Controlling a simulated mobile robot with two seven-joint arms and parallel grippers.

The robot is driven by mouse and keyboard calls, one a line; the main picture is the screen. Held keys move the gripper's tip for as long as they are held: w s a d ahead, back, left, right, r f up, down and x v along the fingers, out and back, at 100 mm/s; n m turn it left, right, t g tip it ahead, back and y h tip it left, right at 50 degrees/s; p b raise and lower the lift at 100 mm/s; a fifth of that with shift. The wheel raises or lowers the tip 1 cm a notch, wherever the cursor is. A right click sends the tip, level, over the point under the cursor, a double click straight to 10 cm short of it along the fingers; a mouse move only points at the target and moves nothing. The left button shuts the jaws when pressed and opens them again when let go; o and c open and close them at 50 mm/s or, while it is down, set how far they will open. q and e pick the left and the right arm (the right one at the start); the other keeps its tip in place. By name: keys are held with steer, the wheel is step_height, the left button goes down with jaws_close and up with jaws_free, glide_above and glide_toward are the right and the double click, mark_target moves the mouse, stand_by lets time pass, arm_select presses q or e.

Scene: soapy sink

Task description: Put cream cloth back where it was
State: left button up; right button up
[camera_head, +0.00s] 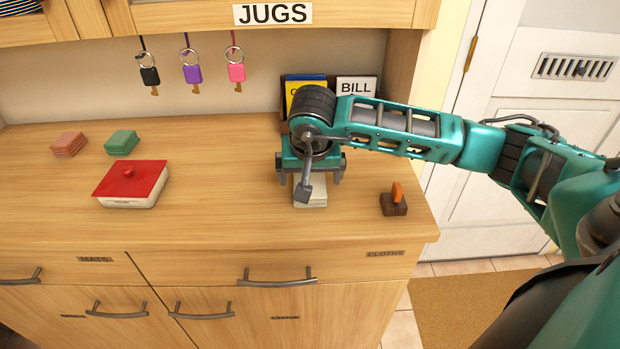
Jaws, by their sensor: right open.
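The cream cloth (311,200), a small folded stack, lies on the wooden counter near its front edge. My right gripper (310,176) is over the cloth, pointing down, with its fingers apart on either side of it. The gripper and wrist hide the back part of the cloth, and I cannot tell whether the fingers touch it. A pink folded cloth (69,144) and a green folded cloth (121,142) lie at the back left of the counter. My left gripper is not in view.
A red-lidded box (131,185) stands left of centre. A dark block with an orange piece (395,201) stands right of the cloth. Several keys hang behind. A shut drawer (340,267) whose label seems to read "CLOTHS" is below. The counter between box and gripper is clear.

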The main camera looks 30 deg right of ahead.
steer(key=v, duration=0.9)
steer(key=shift+r, duration=0.2)
